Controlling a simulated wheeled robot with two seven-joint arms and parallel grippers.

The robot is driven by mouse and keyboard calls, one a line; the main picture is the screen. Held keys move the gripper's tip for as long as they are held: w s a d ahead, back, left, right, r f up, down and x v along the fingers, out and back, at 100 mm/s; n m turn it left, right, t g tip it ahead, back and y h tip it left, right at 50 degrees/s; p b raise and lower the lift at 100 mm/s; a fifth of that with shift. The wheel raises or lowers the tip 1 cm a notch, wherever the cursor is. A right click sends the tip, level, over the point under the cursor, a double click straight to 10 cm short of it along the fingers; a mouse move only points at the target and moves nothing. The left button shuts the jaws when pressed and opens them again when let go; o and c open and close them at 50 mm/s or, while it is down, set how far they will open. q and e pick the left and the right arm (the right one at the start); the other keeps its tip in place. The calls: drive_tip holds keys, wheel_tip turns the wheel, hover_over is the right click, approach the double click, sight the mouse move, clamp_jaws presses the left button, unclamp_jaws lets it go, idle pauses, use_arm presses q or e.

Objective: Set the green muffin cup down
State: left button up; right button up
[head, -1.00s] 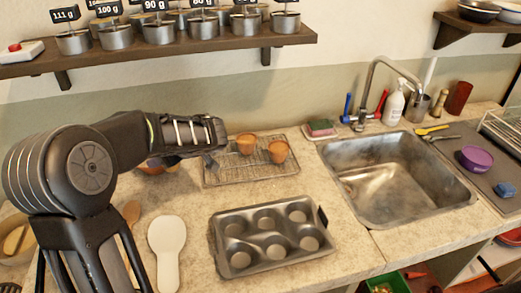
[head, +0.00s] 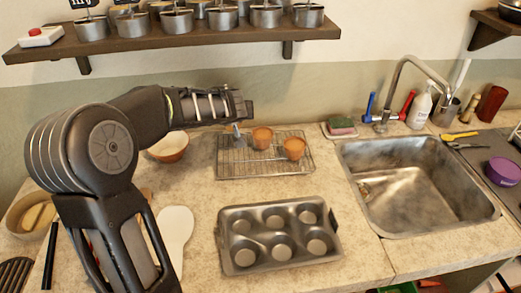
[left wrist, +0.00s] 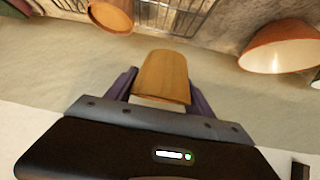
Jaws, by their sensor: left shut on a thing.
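My left gripper (head: 239,134) is above the back left part of the wire cooling rack (head: 225,170) in the head view. In the left wrist view the gripper (left wrist: 160,88) is shut on a tan-brown, cup-shaped thing (left wrist: 162,76), with one finger on each side. The head view does not show that held thing clearly. I see no green muffin cup; the held one looks tan, not green. Two orange muffin cups stand on the rack, one nearer the gripper (head: 262,138) and one to its right (head: 294,148). My right gripper is not in view.
A grey muffin tin (head: 279,229) lies in front of the rack. An orange-and-white bowl (head: 168,148) stands left of the rack. The sink (head: 415,185) is at the right. A wall shelf (head: 180,40) with several metal pots hangs above.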

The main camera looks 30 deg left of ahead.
use_arm(q)
drive_tip(key=b, duration=0.1)
hover_over(235, 148)
wheel_tip(235, 148, down, 6)
drive_tip(key=shift+f, duration=0.1)
drive_tip(key=shift+f, duration=0.1)
drive_tip(key=shift+f+b, duration=0.35)
drive_tip(key=shift+f, duration=1.45)
drive_tip(key=shift+f, duration=0.1)
drive_tip(key=o, duration=1)
drive_tip(key=shift+b, duration=0.3)
drive_tip(key=shift+o, duration=1)
